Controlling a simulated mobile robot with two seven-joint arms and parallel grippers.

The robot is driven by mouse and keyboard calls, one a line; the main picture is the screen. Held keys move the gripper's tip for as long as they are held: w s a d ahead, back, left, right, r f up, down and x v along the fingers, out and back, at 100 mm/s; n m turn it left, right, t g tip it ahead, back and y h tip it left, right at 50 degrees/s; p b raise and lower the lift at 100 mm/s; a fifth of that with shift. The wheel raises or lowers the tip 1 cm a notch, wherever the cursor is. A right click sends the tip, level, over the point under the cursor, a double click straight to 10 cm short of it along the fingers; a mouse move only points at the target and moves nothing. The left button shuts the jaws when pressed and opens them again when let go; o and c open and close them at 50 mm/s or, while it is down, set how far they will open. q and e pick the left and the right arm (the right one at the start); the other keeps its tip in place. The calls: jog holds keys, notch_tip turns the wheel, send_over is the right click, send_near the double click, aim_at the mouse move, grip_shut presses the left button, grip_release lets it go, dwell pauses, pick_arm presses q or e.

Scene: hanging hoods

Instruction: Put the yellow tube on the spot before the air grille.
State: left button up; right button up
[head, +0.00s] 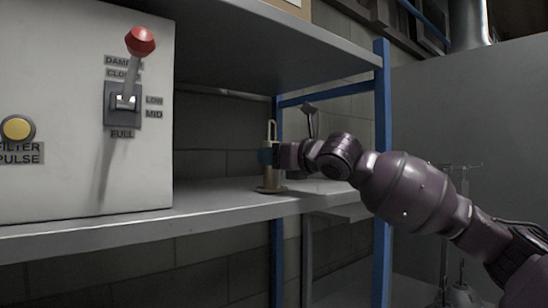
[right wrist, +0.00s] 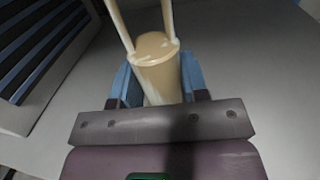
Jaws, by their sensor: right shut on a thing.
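My right gripper (head: 268,156) is shut on the yellow tube (head: 270,134), a pale tan-yellow cylinder with a loop handle on top. In the right wrist view, the tube (right wrist: 158,70) sits between the two blue fingers (right wrist: 158,84). The tube looks upright over the shelf; a tan round piece (head: 271,189) shows at shelf level below it, and I cannot tell whether that is its foot or the spot. The air grille (right wrist: 38,45) shows as dark slats at the upper left of the right wrist view. My left gripper is not in view.
A white control box (head: 70,170) with a red-knobbed lever (head: 140,42) and a yellow button (head: 17,129) stands left on the shelf (head: 215,203). A grey shelf (head: 270,40) hangs above. A blue post (head: 382,120) stands near my right arm. Shelf room right of the grille is clear.

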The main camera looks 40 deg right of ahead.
jog(key=shift+f, duration=0.15)
jog(key=o, duration=1.1)
jog(key=shift+c, duration=0.2)
